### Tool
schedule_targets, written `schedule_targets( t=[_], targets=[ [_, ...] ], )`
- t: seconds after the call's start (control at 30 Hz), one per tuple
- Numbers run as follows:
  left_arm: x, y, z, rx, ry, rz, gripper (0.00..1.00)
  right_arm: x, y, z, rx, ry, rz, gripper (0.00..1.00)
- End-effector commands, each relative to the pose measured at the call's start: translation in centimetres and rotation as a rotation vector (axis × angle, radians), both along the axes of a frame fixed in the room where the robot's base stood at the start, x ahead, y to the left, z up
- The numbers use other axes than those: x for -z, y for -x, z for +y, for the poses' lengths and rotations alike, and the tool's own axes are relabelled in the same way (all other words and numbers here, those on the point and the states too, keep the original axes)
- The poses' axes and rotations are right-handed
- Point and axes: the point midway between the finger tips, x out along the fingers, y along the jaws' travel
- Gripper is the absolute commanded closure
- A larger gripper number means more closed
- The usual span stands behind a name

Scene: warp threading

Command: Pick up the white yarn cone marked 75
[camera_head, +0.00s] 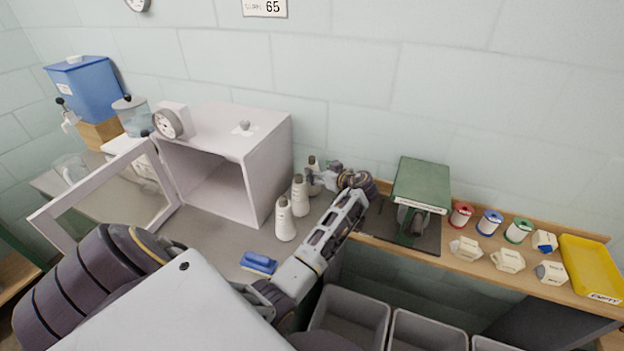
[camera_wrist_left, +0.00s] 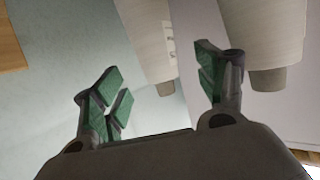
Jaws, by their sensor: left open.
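Three white yarn cones with dark tips stand in a row beside the white cabinet: a near cone (camera_head: 286,222), a middle cone (camera_head: 299,198) and a far cone (camera_head: 313,187). I cannot read a 75 on any of them. My left gripper (camera_head: 322,174) is at the far cone, partly covering it. In the left wrist view, the green-padded fingers of this gripper (camera_wrist_left: 160,82) are open and apart. One cone (camera_wrist_left: 147,35) shows beyond the gap between them, with part of a marking. Another cone (camera_wrist_left: 262,30) is beyond the right finger. My right gripper is out of view.
The open white cabinet (camera_head: 268,145) stands just left of the cones. A blue object (camera_head: 259,263) lies in front of them. To the right are a green machine (camera_head: 421,182), colored spools (camera_head: 490,222) and a yellow tray (camera_head: 590,265). Grey bins (camera_head: 350,315) sit below.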

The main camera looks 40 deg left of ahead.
Motion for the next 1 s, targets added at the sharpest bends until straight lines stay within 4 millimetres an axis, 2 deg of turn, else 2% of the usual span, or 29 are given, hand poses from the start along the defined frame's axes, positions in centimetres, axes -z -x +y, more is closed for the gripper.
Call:
schedule_targets(
  t=[0.57, 1.0],
  targets=[
    [0.2, -0.3, 1.0, 0.0, -0.002, -0.001, 0.27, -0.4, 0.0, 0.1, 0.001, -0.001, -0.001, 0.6],
    [1.2, -1.5, 4.6, 0.0, -0.001, 0.001, 0.27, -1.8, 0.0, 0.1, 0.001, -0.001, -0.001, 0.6]
  ],
)
